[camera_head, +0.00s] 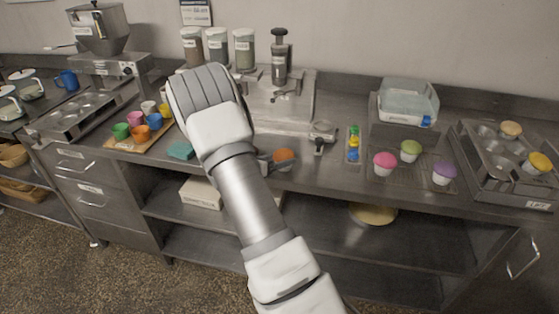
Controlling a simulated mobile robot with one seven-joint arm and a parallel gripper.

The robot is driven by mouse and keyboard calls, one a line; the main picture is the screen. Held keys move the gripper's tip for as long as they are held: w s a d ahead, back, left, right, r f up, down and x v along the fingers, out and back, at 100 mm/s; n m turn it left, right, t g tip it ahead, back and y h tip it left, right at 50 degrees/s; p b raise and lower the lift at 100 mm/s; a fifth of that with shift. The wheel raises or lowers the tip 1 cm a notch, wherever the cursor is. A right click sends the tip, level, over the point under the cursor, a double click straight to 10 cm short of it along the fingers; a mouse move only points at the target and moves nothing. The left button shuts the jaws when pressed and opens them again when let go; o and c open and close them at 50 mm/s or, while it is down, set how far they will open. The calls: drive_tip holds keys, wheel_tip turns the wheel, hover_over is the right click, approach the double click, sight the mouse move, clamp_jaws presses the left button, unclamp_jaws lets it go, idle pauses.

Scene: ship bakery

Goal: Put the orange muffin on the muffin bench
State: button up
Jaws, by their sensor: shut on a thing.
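The orange muffin (284,155) is at the front edge of the steel counter, just right of my forearm. My gripper (273,161) is mostly hidden behind my arm; a dark part of it shows against the muffin's left side, and it is shut on the muffin. I cannot tell whether the muffin touches the counter. No label names the muffin bench. A wire rack (398,182) on the counter to the right bears a pink muffin (385,163), a green muffin (411,150) and a purple muffin (444,173).
A muffin tin (492,172) with yellow-topped muffins stands at far right. A small rack of coloured bottles (353,145) and a portafilter (321,133) lie between my gripper and the wire rack. A clear bin (408,102) stands behind. Coloured cups (141,133) stand on a board left.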

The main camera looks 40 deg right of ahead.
drive_tip(key=shift+f, duration=0.1)
drive_tip(key=shift+f, duration=0.15)
drive_tip(key=o, duration=0.8)
